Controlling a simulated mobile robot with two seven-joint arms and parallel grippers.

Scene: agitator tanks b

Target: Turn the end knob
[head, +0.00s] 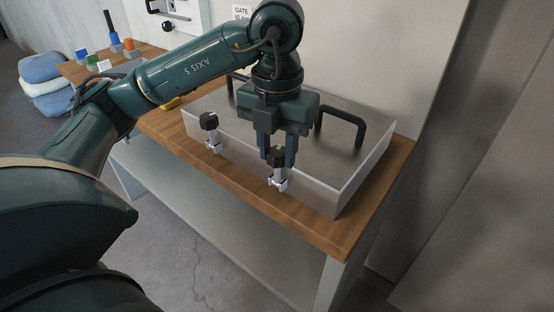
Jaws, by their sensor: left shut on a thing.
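A low grey metal box (335,182) sits on the wooden bench. Two black knobs on silver stems stand along its front side. The left knob (209,121) is free of any gripper. The right knob (276,155), nearer the box's right end, is between the fingers of my left gripper (277,150). The gripper comes down from above and is shut on this knob. The fingers partly cover the knob, so its exact turn angle is hard to tell. My right gripper is not in view.
Two black handles rise from the box top; the right one (352,121) stands close to the gripper. The wooden bench (322,232) has a narrow free strip in front. Small coloured items, including a blue-topped one (82,56), stand at the far left. A "GATE" sign (241,13) is on the wall.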

